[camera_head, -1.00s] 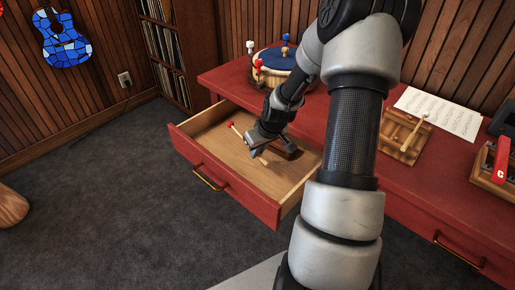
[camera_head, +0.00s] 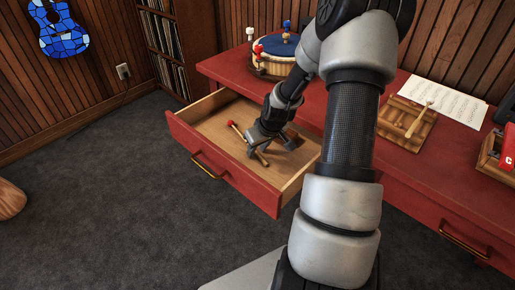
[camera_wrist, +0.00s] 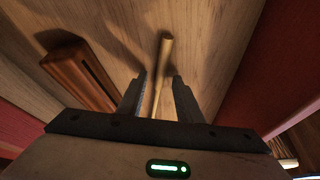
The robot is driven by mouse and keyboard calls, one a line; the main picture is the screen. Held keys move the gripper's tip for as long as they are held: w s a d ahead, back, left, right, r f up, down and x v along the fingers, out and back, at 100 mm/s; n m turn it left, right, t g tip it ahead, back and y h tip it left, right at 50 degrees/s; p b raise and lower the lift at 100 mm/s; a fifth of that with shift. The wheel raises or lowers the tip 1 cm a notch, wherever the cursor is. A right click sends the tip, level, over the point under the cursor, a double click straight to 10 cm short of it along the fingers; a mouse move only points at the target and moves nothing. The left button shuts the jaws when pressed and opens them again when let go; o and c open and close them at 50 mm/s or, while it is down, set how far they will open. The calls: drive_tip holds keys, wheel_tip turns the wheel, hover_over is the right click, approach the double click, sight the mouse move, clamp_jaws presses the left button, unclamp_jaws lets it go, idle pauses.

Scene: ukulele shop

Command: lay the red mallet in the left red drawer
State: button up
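The red mallet lies in the open left red drawer (camera_head: 225,170); its red head (camera_head: 231,123) is towards the drawer's left side. Its pale wooden handle (camera_head: 263,160) runs under my gripper (camera_head: 258,147), which is low inside the drawer. In the wrist view, the handle (camera_wrist: 164,60) lies between the two spread fingers of my gripper (camera_wrist: 158,95), nearer the left finger. A gap shows between the handle and the right finger. The mallet's head is out of the wrist view. The gripper is open.
A reddish-brown slotted wooden block (camera_wrist: 80,72) lies in the drawer beside the handle.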

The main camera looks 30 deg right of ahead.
drive_tip(key=a+p+v, duration=0.1)
drive_tip(key=p+v, duration=0.5)
drive_tip(key=v, duration=1.1)
drive_tip(key=shift+d+r+p, duration=0.25)
drive_tip(key=shift+d+p, duration=0.1)
drive_tip(key=shift+d, duration=0.05)
